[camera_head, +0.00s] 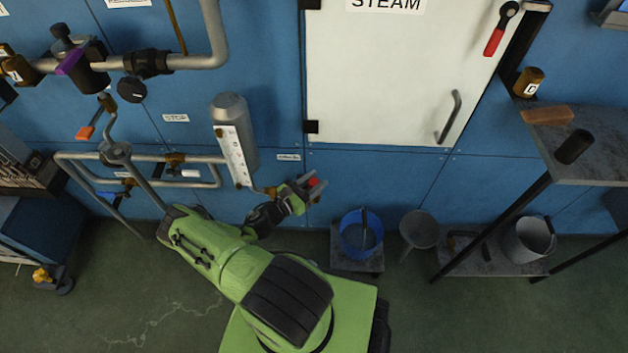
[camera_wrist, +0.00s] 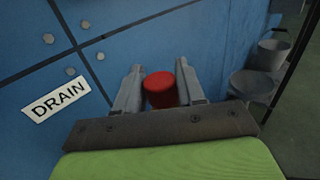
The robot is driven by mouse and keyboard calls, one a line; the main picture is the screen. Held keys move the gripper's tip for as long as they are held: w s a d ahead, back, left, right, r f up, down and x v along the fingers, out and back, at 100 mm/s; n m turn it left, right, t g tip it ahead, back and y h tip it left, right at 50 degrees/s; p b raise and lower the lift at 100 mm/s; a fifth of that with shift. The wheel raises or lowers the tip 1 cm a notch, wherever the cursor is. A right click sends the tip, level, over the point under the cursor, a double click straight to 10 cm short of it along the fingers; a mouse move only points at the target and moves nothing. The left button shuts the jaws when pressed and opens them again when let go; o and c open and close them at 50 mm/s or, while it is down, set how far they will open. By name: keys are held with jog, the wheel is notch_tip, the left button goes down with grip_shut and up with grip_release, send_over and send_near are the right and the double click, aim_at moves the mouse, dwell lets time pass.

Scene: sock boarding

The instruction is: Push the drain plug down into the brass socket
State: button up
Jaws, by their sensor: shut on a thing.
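The drain plug (camera_wrist: 160,88) has a round red top and sits between the two grey fingers of my gripper (camera_wrist: 160,82) in the wrist view. My gripper is shut on it. In the head view my gripper (camera_head: 306,187) is low against the blue wall, with the red of the plug (camera_head: 314,182) showing at the fingertips. The plug's lower end is hidden. A white DRAIN label (camera_wrist: 56,97) is on the wall to the left of the gripper.
A tall grey cylinder (camera_head: 236,125) with a white gauge plate stands left of my gripper, with piping beyond. A dark metal table (camera_head: 590,165) stands far right.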

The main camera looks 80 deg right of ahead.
jog(key=shift+f, duration=1.05)
jog(key=o, duration=1.1)
jog(key=p+v, duration=0.1)
jog(key=v, duration=1.4)
jog(key=shift+w+a+p, duration=0.2)
jog(key=shift+a+p, duration=0.1)
